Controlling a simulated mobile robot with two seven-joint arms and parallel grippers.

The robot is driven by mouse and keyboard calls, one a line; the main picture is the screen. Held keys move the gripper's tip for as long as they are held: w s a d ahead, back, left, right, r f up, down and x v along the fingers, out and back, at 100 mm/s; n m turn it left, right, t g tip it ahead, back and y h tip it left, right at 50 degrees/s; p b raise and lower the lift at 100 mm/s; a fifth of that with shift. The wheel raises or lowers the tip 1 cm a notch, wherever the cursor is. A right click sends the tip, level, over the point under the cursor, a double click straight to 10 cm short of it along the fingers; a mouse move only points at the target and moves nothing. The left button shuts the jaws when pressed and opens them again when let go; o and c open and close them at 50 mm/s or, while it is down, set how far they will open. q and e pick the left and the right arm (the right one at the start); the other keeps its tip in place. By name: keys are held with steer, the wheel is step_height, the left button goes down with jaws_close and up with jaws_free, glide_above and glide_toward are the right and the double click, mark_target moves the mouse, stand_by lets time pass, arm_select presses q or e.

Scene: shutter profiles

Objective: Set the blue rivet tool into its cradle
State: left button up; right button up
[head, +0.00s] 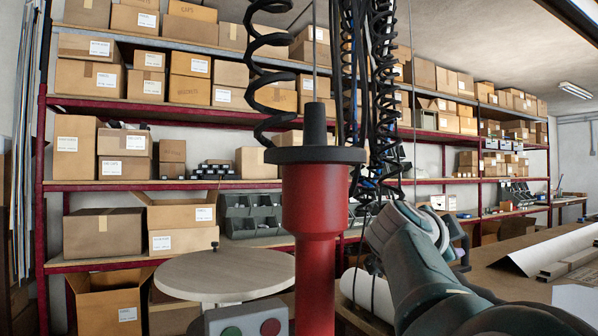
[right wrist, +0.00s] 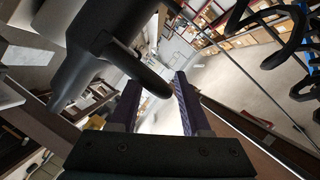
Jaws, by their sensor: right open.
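A red tool with a black top (head: 315,200) hangs upright in the middle of the head view. No blue tool body can be made out. In the right wrist view, a large dark grey tool (right wrist: 95,45) fills the upper left, and its round bar reaches in front of the finger ends. I cannot tell whether it is the rivet tool. My right gripper (right wrist: 160,88) is open. Its purple fingers stand apart close to the bar and are not closed on it. In the head view my right wrist hides most of that gripper. No cradle can be made out. My left gripper is out of view.
Black coiled hoses (head: 384,90) hang close behind the red tool. A round table (head: 222,272) stands low on the left, near a control box with green and red buttons (head: 248,325). Shelves of cardboard boxes line the back. A workbench (head: 510,280) lies at the right.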

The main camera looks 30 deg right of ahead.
step_height(320, 180, up, 10)
steer(key=shift+f, duration=0.1)
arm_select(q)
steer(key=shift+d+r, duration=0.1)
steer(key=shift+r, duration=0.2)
arm_select(e)
steer(key=shift+r, duration=0.25)
